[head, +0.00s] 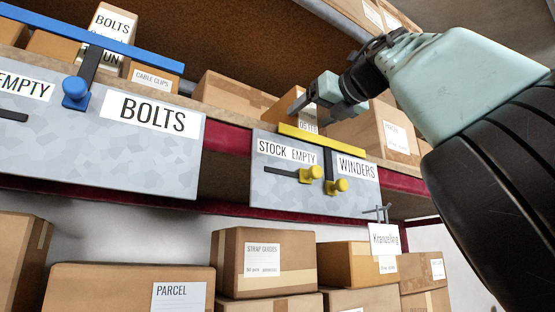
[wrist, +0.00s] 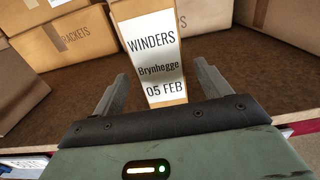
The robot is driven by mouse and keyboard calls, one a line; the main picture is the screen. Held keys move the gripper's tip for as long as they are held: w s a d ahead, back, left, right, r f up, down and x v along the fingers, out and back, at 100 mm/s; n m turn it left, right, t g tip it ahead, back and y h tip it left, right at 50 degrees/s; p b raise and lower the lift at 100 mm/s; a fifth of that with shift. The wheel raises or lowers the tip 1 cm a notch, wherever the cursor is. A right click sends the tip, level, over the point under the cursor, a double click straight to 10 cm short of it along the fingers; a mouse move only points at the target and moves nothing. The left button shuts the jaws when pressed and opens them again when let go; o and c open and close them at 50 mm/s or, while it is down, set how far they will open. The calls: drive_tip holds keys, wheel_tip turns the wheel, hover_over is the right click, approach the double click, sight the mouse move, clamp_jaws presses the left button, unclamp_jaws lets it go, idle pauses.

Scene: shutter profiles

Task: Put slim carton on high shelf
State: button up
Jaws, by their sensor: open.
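The slim carton (wrist: 148,50) stands upright in the wrist view, with a white label reading WINDERS, Brynhegge, 05 FEB. In the head view the slim carton (head: 291,104) shows partly, on the middle shelf behind the yellow-topped panel. My gripper (head: 318,106) is open at its front. In the wrist view the fingers of my gripper (wrist: 161,72) lie to the left and right of the carton's lower part, with gaps showing. A higher shelf (head: 333,14) runs along the top right of the head view; its surface is hidden.
Grey panels marked BOLTS (head: 130,145) and WINDERS (head: 315,180) hang on the shelf front, with blue and yellow rails and knobs. More boxes stand below.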

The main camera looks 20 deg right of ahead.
drive_tip(key=shift+b+v, duration=1.15)
drive_tip(key=shift+v, duration=1.3)
